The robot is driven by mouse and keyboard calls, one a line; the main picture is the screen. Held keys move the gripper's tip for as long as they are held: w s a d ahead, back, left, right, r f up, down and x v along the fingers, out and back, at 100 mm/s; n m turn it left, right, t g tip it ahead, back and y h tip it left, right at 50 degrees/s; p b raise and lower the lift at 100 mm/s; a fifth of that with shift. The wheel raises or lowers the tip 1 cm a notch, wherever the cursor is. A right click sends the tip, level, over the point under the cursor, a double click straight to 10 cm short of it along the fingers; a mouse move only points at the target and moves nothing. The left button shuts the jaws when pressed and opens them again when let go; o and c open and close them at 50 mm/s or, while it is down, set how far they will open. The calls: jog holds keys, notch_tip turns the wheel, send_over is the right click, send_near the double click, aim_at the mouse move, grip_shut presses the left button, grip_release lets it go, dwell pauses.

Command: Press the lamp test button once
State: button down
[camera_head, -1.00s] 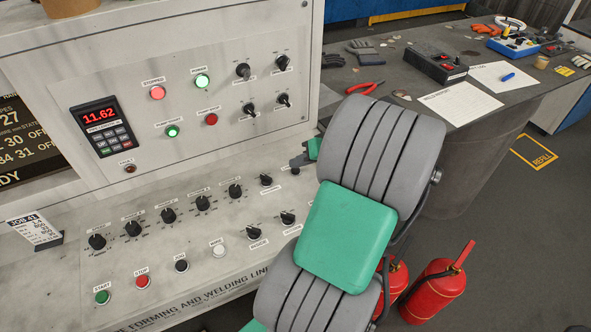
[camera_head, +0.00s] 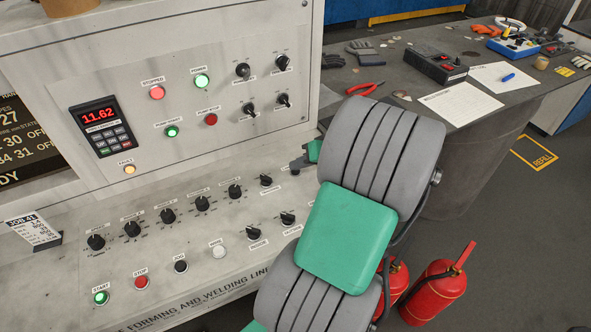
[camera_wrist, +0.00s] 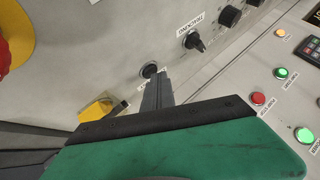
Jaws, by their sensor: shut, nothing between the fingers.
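In the wrist view, a round black button (camera_wrist: 149,70) sits on the grey panel. Its label is mostly covered, so I cannot read whether it says lamp test. My gripper (camera_wrist: 154,82) is shut and empty, and its fingertips are at this button, seemingly touching it; how far it is pushed in is unclear. The stopped lamp (camera_head: 157,93) and power lamp (camera_head: 202,81) are lit.
Black knobs (camera_head: 202,203) and a row of buttons, including the green start button (camera_head: 101,298), stand out from the console. A black selector knob (camera_wrist: 194,41) is close to my fingers. A yellow part (camera_wrist: 97,108) lies left of them.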

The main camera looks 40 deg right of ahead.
aim_at(299, 172)
jog(key=shift+r+p, duration=0.75)
jog(key=shift+r, duration=0.05)
notch_tip(299, 172, up, 5)
jog(key=p, duration=0.4)
jog(key=shift+r, duration=0.1)
dwell(0.5)
